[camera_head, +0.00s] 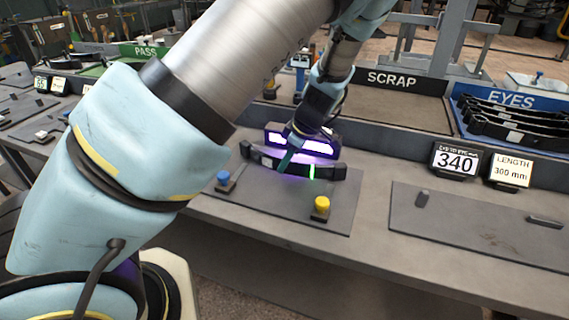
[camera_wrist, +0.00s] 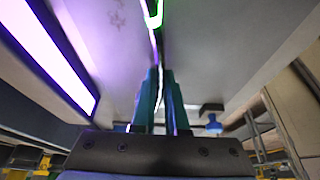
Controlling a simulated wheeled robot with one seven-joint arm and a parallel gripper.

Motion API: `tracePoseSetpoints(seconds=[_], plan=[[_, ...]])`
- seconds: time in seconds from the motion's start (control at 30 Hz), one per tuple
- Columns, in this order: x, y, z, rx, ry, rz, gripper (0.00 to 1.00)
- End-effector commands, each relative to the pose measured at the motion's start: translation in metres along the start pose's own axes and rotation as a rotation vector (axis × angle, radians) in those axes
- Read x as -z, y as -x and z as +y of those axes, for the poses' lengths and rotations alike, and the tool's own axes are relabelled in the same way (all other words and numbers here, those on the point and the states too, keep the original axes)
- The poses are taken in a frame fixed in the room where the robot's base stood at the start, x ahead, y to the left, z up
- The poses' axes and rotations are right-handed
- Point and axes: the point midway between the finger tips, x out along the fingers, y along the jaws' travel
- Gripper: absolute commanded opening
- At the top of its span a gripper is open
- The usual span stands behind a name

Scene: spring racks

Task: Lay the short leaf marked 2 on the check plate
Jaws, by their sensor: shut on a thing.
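A dark, slightly curved leaf (camera_head: 329,171) is at the dark plate (camera_head: 275,207) with the blue and yellow knobs, in front of a lamp glowing purple. A bright green line crosses the leaf right of its middle. My gripper (camera_head: 284,162) is shut on the leaf from above, near its middle. In the wrist view, the teal fingers (camera_wrist: 160,95) are close together, with a thin dark edge between and beyond them. I cannot tell whether the leaf touches the plate. No mark 2 can be read.
A blue knob (camera_head: 225,178) and a yellow knob (camera_head: 321,206) stand on the plate's near side. The purple lamp (camera_head: 315,147) is close behind the leaf. Signs (camera_head: 455,161) reading 340 and 300 mm stand right. A dark plate (camera_head: 480,228) with small pegs is largely bare. EYES tray (camera_head: 512,100) holds several leaves.

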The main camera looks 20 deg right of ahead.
Motion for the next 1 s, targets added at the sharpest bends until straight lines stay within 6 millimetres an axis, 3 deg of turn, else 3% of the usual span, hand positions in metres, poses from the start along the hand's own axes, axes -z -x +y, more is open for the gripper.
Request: tracePoseSetpoints(seconds=[1.0], plan=[[0.0009, 0.001, 0.0111, -0.004, 0.001, 0.0, 0.0]])
